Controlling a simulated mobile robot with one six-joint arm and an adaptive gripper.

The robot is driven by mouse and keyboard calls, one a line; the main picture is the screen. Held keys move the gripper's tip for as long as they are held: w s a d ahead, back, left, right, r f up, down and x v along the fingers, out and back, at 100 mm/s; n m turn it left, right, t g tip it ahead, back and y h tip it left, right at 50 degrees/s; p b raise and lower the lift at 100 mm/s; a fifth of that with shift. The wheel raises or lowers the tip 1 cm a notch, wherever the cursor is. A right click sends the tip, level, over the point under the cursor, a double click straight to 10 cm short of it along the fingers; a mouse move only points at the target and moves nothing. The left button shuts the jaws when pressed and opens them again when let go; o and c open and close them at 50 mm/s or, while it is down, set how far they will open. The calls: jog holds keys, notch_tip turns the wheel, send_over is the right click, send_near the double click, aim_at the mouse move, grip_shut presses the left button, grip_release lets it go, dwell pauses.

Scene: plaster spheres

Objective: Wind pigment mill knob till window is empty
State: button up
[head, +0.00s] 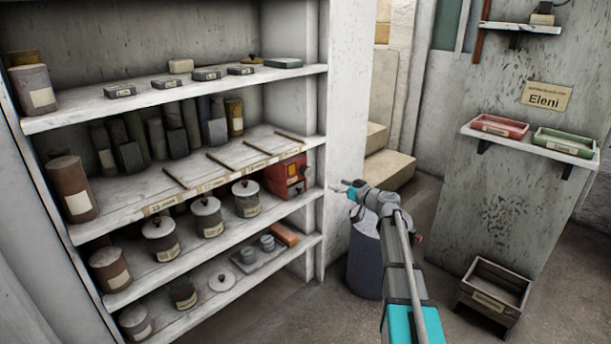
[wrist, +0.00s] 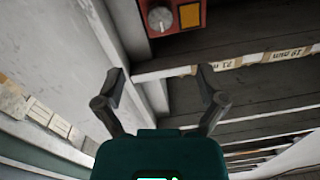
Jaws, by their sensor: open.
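The pigment mill (head: 288,177) is a small red box at the right end of a middle shelf in the white shelving unit. In the wrist view the mill (wrist: 176,45) shows at the top, with a round grey knob (wrist: 160,18) and an orange-yellow square window (wrist: 190,15) beside it. The window looks filled with colour. My gripper (head: 340,187) is in front of the unit's right side panel, to the right of the mill and apart from it. In the wrist view my gripper (wrist: 160,76) is open, with nothing between its fingers.
A blue-grey bin (head: 364,262) stands under my arm. A wooden crate (head: 494,297) is on the floor at right. A wall shelf (head: 530,145) holds a red tray (head: 498,126) and a green tray (head: 566,142).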

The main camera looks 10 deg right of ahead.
aim_at(308, 172)
jog(key=shift+a, duration=0.1)
jog(key=x, duration=1.3)
jog(key=shift+w+a, duration=0.25)
jog(key=shift+w, duration=0.05)
jog(key=c, duration=1.1)
jog(key=shift+a, duration=0.35)
jog(key=shift+c, duration=0.2)
jog(key=shift+d, duration=0.25)
jog(key=shift+s, duration=0.1)
jog(key=shift+m, duration=0.4)
